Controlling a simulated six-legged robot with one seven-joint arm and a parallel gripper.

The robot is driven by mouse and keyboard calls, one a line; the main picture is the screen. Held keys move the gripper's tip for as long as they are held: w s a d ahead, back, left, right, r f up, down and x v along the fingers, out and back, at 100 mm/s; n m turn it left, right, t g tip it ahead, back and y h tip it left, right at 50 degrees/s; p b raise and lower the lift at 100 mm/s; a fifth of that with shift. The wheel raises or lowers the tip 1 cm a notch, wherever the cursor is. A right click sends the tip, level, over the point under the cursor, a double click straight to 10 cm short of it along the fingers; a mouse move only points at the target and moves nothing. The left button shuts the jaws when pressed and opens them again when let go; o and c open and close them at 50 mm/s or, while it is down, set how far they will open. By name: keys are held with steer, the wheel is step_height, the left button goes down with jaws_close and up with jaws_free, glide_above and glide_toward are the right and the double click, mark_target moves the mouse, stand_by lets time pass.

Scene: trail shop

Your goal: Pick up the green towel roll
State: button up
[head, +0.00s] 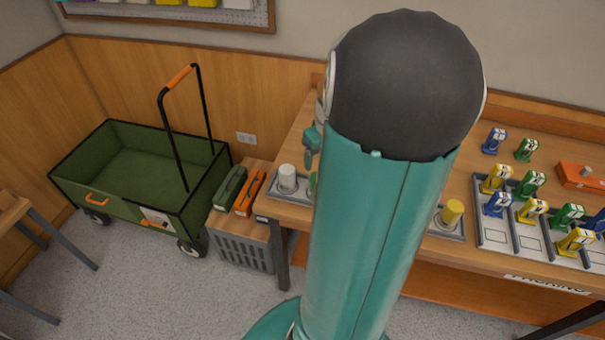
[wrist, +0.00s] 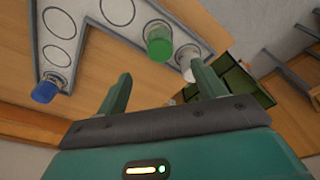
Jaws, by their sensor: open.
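The green towel roll (wrist: 159,44) stands on a grey tray (wrist: 88,42) with round marked spots, seen in the wrist view beyond my fingers. In the head view only a green sliver (head: 312,183) shows beside my arm, which hides the rest. My gripper (wrist: 160,85) is open, and the space between its two teal fingers is empty. The green roll appears ahead of the fingertips, apart from them. A white roll (wrist: 188,68) stands just beside it, and also shows in the head view (head: 287,178). A blue roll (wrist: 44,91) stands at the tray's other arm.
A yellow roll (head: 452,213) stands on the tray right of my arm. Farther right, a sectioned tray (head: 494,237) holds several coloured items on the wooden table (head: 295,140). A green cart (head: 130,165) and a crate (head: 243,248) with two boxes stand left on the floor.

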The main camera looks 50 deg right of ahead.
mark_target(312, 178)
steer(key=shift+s+d+f, duration=0.25)
steer(key=shift+f, duration=0.1)
steer(key=f, duration=0.2)
steer(key=w+f, duration=0.1)
steer(key=f, duration=0.5)
steer(key=shift+w+d+f, duration=0.1)
steer(key=shift+w+d, duration=0.05)
steer(key=shift+w, duration=0.05)
steer(key=f, duration=0.2)
steer(key=w+f, duration=0.1)
steer(key=f, duration=0.2)
steer(key=shift+w, duration=0.15)
steer(key=c, duration=1.1)
steer(key=shift+r, duration=0.1)
